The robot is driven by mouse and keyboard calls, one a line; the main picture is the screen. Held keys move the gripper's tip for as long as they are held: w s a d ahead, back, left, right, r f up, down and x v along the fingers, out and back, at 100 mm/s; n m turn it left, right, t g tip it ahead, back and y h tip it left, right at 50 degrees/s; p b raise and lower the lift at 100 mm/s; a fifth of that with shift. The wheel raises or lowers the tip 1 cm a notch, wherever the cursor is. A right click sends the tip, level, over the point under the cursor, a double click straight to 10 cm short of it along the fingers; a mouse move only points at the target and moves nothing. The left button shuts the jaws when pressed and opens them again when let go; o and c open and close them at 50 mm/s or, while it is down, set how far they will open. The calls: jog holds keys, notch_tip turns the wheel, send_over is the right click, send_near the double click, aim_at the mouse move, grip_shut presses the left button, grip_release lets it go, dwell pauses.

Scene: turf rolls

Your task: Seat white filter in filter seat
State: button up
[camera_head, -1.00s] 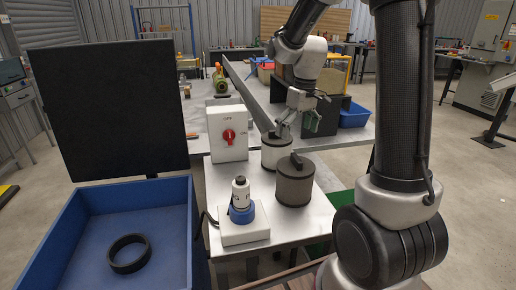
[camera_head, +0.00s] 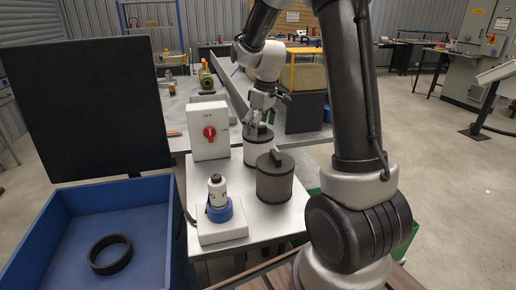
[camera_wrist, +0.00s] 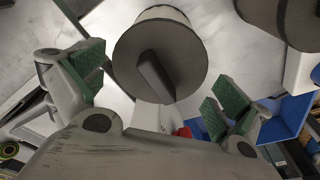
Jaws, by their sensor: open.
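The white filter (camera_head: 257,153), a white cylinder with a dark cap and raised dark handle, stands upright on the bench behind a grey filter. In the wrist view its dark top (camera_wrist: 185,75) faces me, with the handle bar running across it. My gripper (camera_head: 262,115) is just above this filter in the head view. In the wrist view my gripper (camera_wrist: 155,85) is open, its green-padded fingers spread to either side of the cap, holding nothing. A blue round fitting on a white base (camera_head: 222,232), with a white bottle-like part in it, stands at the front; I cannot tell whether it is the filter seat.
The grey filter (camera_head: 274,184) stands close in front of the white filter. A white switch box (camera_head: 209,148) with a red knob is to the left. A blue bin (camera_head: 150,225) holds a black ring (camera_head: 110,255). A black panel (camera_head: 90,110) rises behind the bin.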

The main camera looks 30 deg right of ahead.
aim_at(259, 133)
jog(key=f, duration=0.3)
jog(key=shift+w+a+f, duration=0.1)
jog(key=shift+w+f, duration=0.1)
jog(key=shift+f, duration=0.05)
jog(key=c, duration=0.9)
jog(key=shift+r, duration=0.1)
